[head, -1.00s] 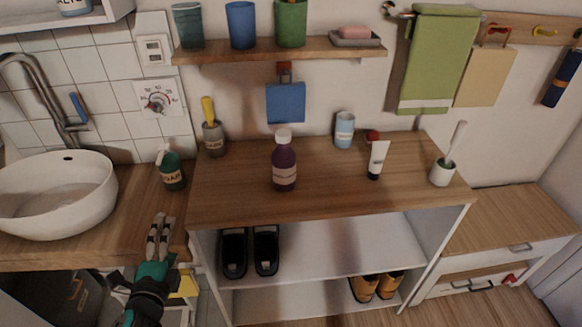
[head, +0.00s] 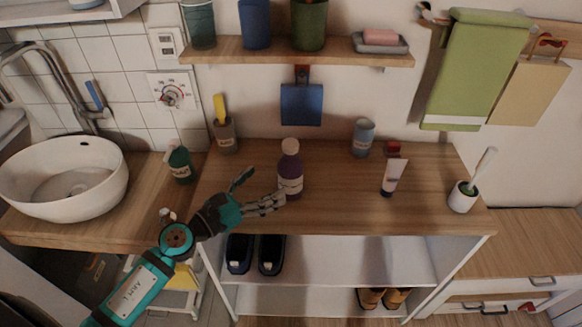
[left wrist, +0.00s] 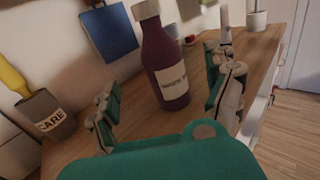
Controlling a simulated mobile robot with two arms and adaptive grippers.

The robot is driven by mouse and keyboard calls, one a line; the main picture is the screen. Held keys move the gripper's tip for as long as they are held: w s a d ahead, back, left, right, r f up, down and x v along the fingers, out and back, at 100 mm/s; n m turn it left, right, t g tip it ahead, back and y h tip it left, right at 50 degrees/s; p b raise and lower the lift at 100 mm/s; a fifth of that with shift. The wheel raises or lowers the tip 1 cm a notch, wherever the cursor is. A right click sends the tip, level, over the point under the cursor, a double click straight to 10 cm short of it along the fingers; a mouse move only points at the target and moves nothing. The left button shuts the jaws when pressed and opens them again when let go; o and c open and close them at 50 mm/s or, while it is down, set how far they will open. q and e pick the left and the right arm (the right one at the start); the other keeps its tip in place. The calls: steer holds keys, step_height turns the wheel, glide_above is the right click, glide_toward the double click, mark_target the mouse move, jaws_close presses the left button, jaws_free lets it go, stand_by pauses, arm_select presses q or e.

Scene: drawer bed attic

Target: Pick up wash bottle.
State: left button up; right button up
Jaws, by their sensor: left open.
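The wash bottle (head: 290,172) is purple with a pale cap and a white label, and stands upright on the wooden cabinet top. In the left wrist view the bottle (left wrist: 165,62) stands ahead, between my two spread fingers. My left gripper (head: 258,190) is open and empty, just left of the bottle in the head view, with its fingers pointing right toward it. In the left wrist view my gripper (left wrist: 165,105) shows one finger on each side of the bottle's line. I cannot tell whether a finger touches it. My right gripper is not in view.
A soap bottle (head: 180,165) and a brush cup (head: 226,137) stand to the left. A blue cup (head: 362,138), a white tube (head: 393,177) and a brush holder (head: 463,196) stand to the right. A shelf (head: 230,57) with cups hangs above.

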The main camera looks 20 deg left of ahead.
mark_target(281, 174)
arm_select(q)
steer(key=x, duration=0.3)
steer(key=shift+r+p, duration=0.1)
steer(key=shift+p, duration=0.2)
steer(key=shift+w+d, duration=0.3)
steer(key=shift+w, duration=0.15)
steer(key=shift+w+d, duration=0.15)
steer(key=shift+w, duration=0.15)
steer(key=p+x, duration=0.1)
steer(key=x, duration=0.2)
steer(key=shift+w+d, duration=0.25)
steer(key=shift+w+d+f, duration=0.15)
steer(key=shift+w+f, duration=0.05)
steer(key=shift+w, duration=0.1)
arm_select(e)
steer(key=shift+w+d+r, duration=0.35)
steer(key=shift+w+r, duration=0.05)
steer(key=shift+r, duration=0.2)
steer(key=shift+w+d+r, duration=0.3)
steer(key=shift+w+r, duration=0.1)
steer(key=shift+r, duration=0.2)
arm_select(q)
steer(key=shift+c, duration=0.3)
steer(key=c, duration=1.3)
steer(key=shift+o, duration=0.2)
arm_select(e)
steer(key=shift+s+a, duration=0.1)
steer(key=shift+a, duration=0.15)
